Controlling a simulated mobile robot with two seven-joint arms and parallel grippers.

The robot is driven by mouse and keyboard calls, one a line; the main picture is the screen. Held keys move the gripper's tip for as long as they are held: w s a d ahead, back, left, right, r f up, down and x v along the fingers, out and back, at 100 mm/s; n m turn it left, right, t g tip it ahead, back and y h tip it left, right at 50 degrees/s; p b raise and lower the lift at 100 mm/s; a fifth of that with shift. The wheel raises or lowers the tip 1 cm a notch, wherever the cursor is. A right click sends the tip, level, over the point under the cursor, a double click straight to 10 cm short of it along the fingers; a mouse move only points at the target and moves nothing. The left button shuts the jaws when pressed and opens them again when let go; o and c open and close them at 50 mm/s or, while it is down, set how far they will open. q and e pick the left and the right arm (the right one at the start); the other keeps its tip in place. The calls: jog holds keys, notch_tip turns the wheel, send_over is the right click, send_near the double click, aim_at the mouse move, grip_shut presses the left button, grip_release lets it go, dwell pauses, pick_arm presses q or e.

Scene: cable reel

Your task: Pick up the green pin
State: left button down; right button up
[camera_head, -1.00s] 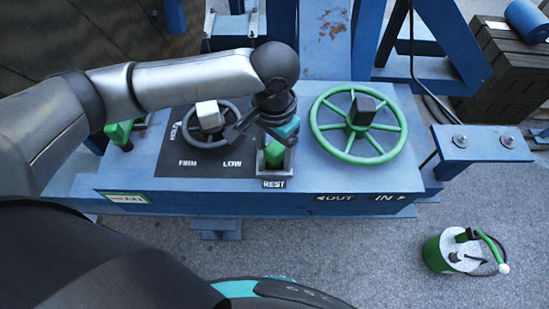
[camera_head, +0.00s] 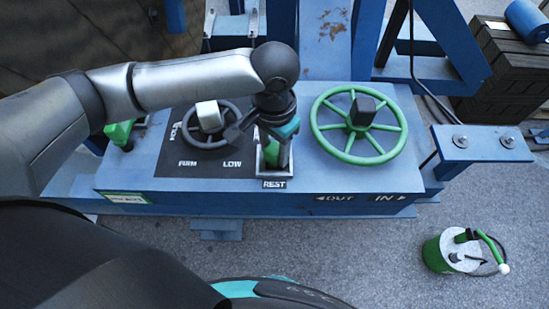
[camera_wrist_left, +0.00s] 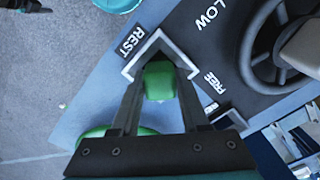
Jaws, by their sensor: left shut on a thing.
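The green pin (camera_head: 270,153) stands in the small square REST holder (camera_head: 274,183) at the front of the blue bench. Its green block top (camera_wrist_left: 158,80) shows in the left wrist view, inside the holder's pale rim (camera_wrist_left: 158,36). My left gripper (camera_head: 276,152) reaches down over the holder and is shut on the pin. In the left wrist view the fingers (camera_wrist_left: 158,88) lie on both sides of the pin. The pin's lower part is hidden in the holder. My right gripper is not in view.
A dark handwheel (camera_head: 208,122) on a black FIRM/LOW panel stands left of the holder. A large green handwheel (camera_head: 358,125) stands to its right. A green lever (camera_head: 120,132) is at the bench's left end. A green canister (camera_head: 462,252) stands on the floor.

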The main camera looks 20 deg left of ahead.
pick_arm(q)
jog(key=shift+r, duration=0.1)
dwell(0.3)
notch_tip(320, 180, up, 31)
jog(key=p, duration=0.7)
dwell(1.4)
dwell(0.9)
